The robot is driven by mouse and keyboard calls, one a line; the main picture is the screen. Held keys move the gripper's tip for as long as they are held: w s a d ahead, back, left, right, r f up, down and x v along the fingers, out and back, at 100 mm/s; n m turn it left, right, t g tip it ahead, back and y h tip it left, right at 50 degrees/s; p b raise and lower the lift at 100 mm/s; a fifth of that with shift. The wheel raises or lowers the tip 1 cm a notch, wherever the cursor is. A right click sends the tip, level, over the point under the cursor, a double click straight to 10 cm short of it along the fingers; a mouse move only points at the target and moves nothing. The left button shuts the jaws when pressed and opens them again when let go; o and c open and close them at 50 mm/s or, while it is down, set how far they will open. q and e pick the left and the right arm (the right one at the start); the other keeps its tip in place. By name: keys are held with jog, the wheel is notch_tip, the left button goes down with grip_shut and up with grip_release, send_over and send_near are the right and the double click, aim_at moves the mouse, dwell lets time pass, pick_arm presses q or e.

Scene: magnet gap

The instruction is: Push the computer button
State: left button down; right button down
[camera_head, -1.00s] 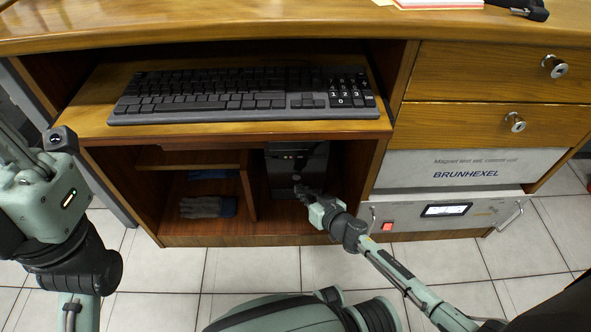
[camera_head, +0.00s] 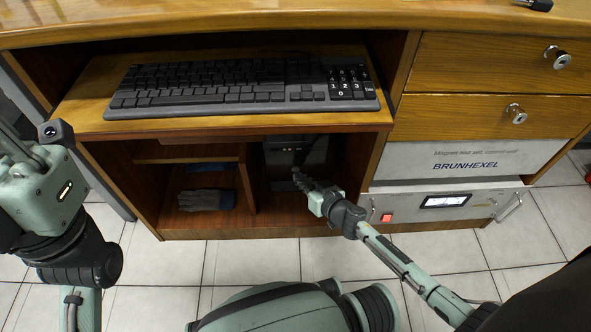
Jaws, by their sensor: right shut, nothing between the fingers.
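The computer (camera_head: 313,150) is a dark tower inside the desk's middle lower compartment, under the keyboard shelf. Its upper front shows; its lower part is in shadow and partly behind my right gripper. Its button is too small and dark to make out. My right gripper (camera_head: 299,176) is shut and empty, pointing up and left at the computer's front. I cannot tell whether its tips touch the computer. My left arm is at the left edge; its gripper is not in view.
A keyboard (camera_head: 240,88) lies on the pull-out shelf (camera_head: 88,112) above the compartment. Grey gloves (camera_head: 205,199) lie in the cubby to the left. A magnet control unit (camera_head: 408,208) with a red switch and lit display is at right, below two drawers. Tiled floor is open in front.

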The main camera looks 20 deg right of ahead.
jog(key=shift+w, duration=0.2)
dwell(0.5)
jog(key=shift+w+d, duration=0.1)
jog(key=shift+w, duration=0.15)
jog(key=shift+s, duration=0.1)
jog(key=shift+s+p, duration=0.3)
jog(key=shift+s, duration=0.05)
